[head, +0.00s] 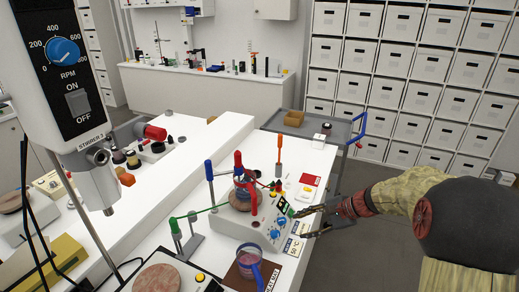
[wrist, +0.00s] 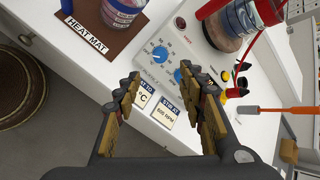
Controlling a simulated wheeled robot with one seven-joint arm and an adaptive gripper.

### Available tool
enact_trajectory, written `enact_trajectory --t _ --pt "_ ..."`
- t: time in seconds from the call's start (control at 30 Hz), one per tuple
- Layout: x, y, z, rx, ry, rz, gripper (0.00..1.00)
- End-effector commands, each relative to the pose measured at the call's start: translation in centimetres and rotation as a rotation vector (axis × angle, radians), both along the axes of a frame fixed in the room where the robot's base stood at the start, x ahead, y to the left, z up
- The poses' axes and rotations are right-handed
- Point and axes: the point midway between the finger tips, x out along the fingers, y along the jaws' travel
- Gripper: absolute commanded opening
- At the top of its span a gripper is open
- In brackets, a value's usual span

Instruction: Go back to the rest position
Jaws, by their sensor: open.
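My gripper (head: 312,222) is at the right edge of the white bench, beside the front of the hotplate stirrer (head: 232,222). Its jaws are open and nothing is between them. In the wrist view the open fingers (wrist: 162,82) are spread in front of the stirrer's blue knobs and two small label cards (wrist: 163,117). A jar (head: 243,188) stands on the stirrer's plate, with red and blue clamp parts around it. A dark red heat mat (head: 268,283) at the bench's near end bears another jar (head: 248,262), which also shows in the wrist view (wrist: 121,12).
An overhead stirrer (head: 70,80) fills the upper left. An orange-handled tool (head: 280,150) stands behind the hotplate. A grey cart (head: 340,130) with a blue handle is beyond the bench. Shelves of white boxes (head: 400,60) line the back. Grey floor (head: 350,265) is open right of the bench.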

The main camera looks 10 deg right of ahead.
Motion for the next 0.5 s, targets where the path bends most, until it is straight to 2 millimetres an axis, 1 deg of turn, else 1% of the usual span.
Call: enact_trajectory --t 0.07,0.13,0.2,0.27,0.3,0.37,0.4,0.5 --pt "-0.3 -0.2 -0.4 -0.024 -0.004 0.024 0.40" --pt "-1.5 -0.2 -1.5 -0.053 0.011 0.061 0.40" --pt "-3.3 -0.2 -2.7 -0.088 0.035 0.108 0.40" --pt "-5.4 -0.3 -3.3 -0.136 0.051 0.164 0.40" --pt "-6.8 -0.3 -3.2 -0.174 0.055 0.206 0.40" --pt "-9.0 -0.1 -2.8 -0.237 0.056 0.281 0.40" --pt "-10.4 0.2 -2.3 -0.282 0.053 0.332 0.40" --pt "-13.5 0.7 -0.9 -0.391 0.035 0.452 0.40"
